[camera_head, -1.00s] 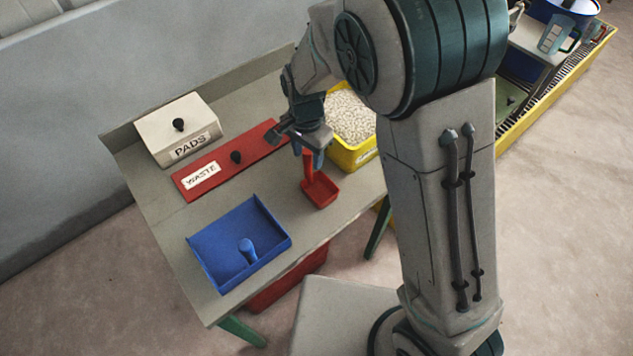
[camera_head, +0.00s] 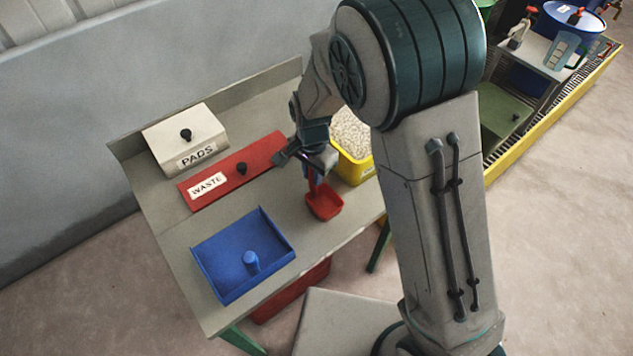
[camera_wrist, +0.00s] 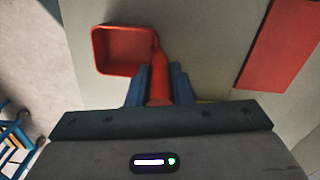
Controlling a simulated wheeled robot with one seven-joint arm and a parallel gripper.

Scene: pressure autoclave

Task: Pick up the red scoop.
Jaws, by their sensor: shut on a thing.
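The red scoop (camera_head: 323,202) is near the front right part of the table, with its square bowl low and its handle standing up into my gripper (camera_head: 312,168). My gripper is shut on the handle. In the wrist view, the scoop's open bowl (camera_wrist: 125,50) shows beyond the fingers, and the blue fingers of my gripper (camera_wrist: 159,88) sit on both sides of the red handle. The bowl looks empty. I cannot tell whether the bowl touches the tabletop.
A yellow bin (camera_head: 354,168) of pale granules stands just behind my gripper. A red WASTE lid (camera_head: 225,180), a white PADS box (camera_head: 182,138) and a blue tray (camera_head: 220,262) with a blue knob stand to the left on the table (camera_head: 175,222). The table's front edge is close to the scoop.

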